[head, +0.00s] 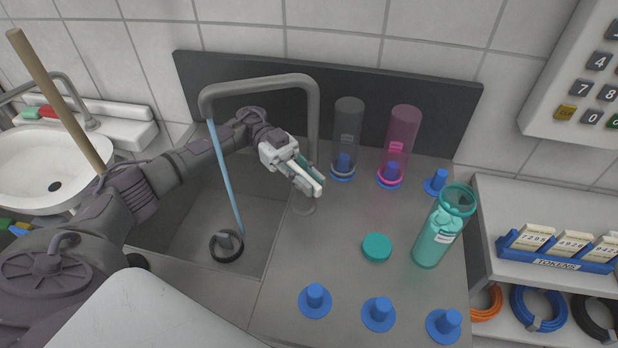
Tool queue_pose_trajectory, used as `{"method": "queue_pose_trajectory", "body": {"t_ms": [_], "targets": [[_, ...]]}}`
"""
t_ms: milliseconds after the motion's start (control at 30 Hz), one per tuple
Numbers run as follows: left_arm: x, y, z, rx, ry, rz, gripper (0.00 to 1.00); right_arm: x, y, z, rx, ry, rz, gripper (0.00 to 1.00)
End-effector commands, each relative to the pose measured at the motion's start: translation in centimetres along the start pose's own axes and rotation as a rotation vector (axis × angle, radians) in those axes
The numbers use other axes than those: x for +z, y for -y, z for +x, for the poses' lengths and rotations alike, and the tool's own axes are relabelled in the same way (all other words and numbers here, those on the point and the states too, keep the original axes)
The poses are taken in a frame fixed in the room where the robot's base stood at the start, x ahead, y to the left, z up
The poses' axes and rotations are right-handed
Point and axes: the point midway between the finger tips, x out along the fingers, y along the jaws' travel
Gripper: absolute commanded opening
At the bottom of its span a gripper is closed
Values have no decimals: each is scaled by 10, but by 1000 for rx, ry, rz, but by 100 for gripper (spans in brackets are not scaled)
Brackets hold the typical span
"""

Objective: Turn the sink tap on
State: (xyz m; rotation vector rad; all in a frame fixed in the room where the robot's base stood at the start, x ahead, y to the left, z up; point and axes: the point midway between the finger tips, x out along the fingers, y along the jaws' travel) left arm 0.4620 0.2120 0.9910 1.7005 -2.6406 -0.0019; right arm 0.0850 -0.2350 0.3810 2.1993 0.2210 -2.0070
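The grey sink tap (313,115) arches over the rectangular sink (190,215). A thin light-blue stream (224,175) runs from its spout down to the round dark drain (227,246), so water appears to be flowing. My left gripper (316,187) is beside the lower part of the tap's upright, close to its base (303,205). Its pale fingers point right and down, with a teal strip showing along them. I cannot tell whether they touch the tap or hold anything. The tap's handle is not clearly visible. My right gripper is out of view.
Right of the sink, the counter (325,250) holds a grey tube (347,125), a pink tube (402,130), a teal container (435,240), a teal disc (377,248) and several blue pegs. A wooden pole (60,100) and a white basin (45,160) are at left.

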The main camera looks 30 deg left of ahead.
Motion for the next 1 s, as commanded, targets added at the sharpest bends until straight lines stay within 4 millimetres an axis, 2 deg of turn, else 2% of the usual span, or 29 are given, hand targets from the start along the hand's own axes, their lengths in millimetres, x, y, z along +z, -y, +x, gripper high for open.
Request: {"method": "queue_pose_trajectory", "body": {"t_ms": [33, 100, 467, 567, 800, 1000], "targets": [[0, 0, 0, 0, 0, 0, 30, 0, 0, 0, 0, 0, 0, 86], [0, 0, 0, 0, 0, 0, 41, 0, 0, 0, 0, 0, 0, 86], [0, 0, -4, -2, 0, 0, 42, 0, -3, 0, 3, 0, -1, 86], [0, 1, -15, -4, 1, 1, 42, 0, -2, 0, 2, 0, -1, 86], [0, 1, -55, -3, 1, 0, 42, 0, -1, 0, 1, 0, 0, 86], [0, 1, -69, 1, 0, -1, 42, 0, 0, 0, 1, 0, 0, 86]]}}
